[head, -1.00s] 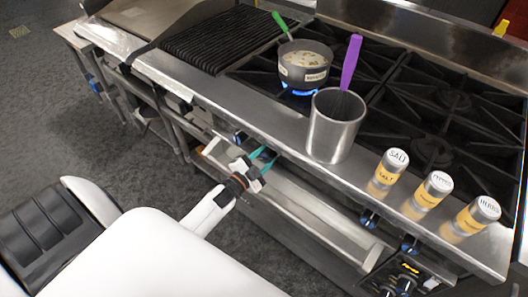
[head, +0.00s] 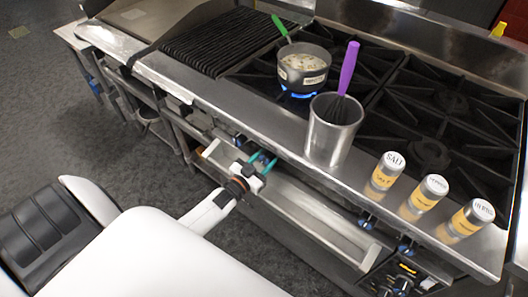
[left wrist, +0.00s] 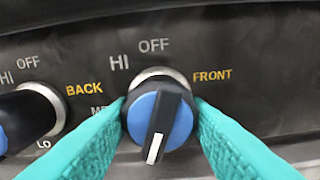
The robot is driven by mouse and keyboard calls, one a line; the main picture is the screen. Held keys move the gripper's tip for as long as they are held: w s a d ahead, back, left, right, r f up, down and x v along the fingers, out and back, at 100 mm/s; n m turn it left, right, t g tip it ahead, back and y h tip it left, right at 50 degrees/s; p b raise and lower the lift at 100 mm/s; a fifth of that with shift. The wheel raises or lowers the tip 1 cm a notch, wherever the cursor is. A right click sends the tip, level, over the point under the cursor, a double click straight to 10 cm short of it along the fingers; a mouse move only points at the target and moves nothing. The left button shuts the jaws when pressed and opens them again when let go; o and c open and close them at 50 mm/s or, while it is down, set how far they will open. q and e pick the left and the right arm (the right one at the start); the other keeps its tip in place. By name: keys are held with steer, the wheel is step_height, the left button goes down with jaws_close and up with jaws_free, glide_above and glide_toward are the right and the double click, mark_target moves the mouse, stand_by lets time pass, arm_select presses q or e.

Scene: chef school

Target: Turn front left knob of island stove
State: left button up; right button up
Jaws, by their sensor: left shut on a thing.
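The stove knob marked FRONT (left wrist: 160,122) has a blue face and a black grip bar with a white line pointing down, slightly left. My left gripper (head: 264,161) is at the stove's front panel, its teal fingers on either side of this knob and shut on it. In the left wrist view the fingers (left wrist: 162,135) touch or nearly cover the knob's left and right sides. The neighbouring knob marked BACK (left wrist: 25,118) stands to its left, cut off by the picture's edge. My right gripper is not in view.
A pot (head: 303,72) with a green handle sits over a blue flame. A metal canister (head: 331,130) with a purple-handled utensil stands on the front ledge. Several shakers (head: 386,176) stand to its right. A metal ledge (head: 310,212) runs below the knobs.

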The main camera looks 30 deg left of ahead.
arm_select(q)
steer(key=shift+f, duration=0.1)
stand_by(0.3)
steer(key=o, duration=1)
steer(key=shift+c, duration=0.2)
steer(key=s+a+b, duration=0.1)
steer(key=s, duration=1.1)
